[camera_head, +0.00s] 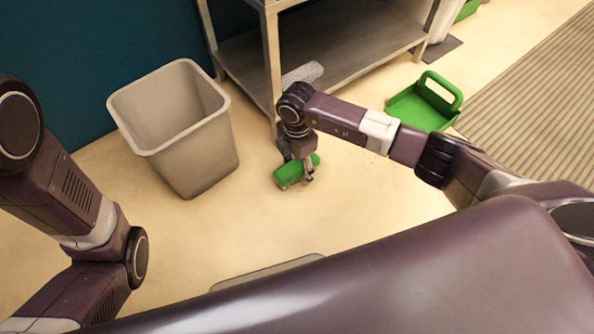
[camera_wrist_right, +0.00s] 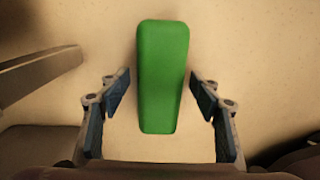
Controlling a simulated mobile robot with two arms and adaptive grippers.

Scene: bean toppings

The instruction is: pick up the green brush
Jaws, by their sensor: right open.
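The green brush (camera_head: 289,173) lies on the floor right of the grey bin in the head view. In the right wrist view the brush (camera_wrist_right: 162,75) is a long green block, upright in the picture. My right gripper (camera_head: 309,175) is at the brush, partly hiding it. In the right wrist view the right gripper (camera_wrist_right: 160,88) is open, with one finger on each side of the brush and a gap on both sides. My left arm shows at the left of the head view, but its gripper is not visible.
An empty grey bin (camera_head: 150,150) stands left of the brush. A metal shelf unit (camera_head: 345,50) stands behind. A green dustpan (camera_head: 418,108) lies on the floor at the right, near a ribbed mat (camera_head: 535,105). The floor between bin and brush is clear.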

